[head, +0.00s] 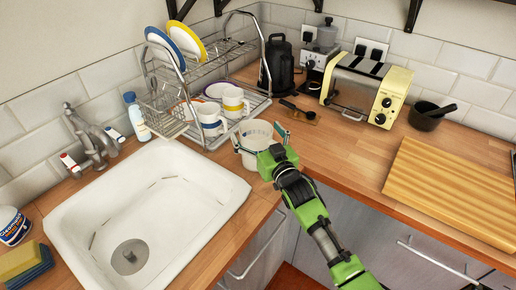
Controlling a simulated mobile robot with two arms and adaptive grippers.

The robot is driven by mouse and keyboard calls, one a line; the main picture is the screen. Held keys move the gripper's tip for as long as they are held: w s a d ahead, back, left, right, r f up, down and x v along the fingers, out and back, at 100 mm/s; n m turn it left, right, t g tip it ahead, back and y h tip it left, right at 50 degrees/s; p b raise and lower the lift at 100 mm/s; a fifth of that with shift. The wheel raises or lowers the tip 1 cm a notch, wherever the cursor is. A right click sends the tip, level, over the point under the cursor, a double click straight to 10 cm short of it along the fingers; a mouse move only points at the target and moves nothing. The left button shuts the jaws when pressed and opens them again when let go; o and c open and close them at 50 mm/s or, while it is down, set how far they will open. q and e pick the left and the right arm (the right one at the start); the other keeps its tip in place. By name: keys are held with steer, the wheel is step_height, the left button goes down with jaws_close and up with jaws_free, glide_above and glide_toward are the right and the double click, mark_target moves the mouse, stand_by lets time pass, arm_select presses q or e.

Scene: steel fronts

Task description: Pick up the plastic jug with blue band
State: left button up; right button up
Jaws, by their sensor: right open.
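A pale, whitish plastic jug (255,131) stands on the wooden counter just right of the sink, in front of the dish rack. Its open top shows; a blue band on it cannot be made out. My right gripper (259,136) comes in from the lower right and is open at the jug, with a finger at its left side and another at its right. I cannot tell whether the fingers touch it. The green gripper body hides the jug's lower right part. My left gripper is not in view.
A dish rack (203,79) with plates and mugs (235,102) stands behind the jug. The white sink (165,190) lies to the left.

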steer(key=c, duration=1.6)
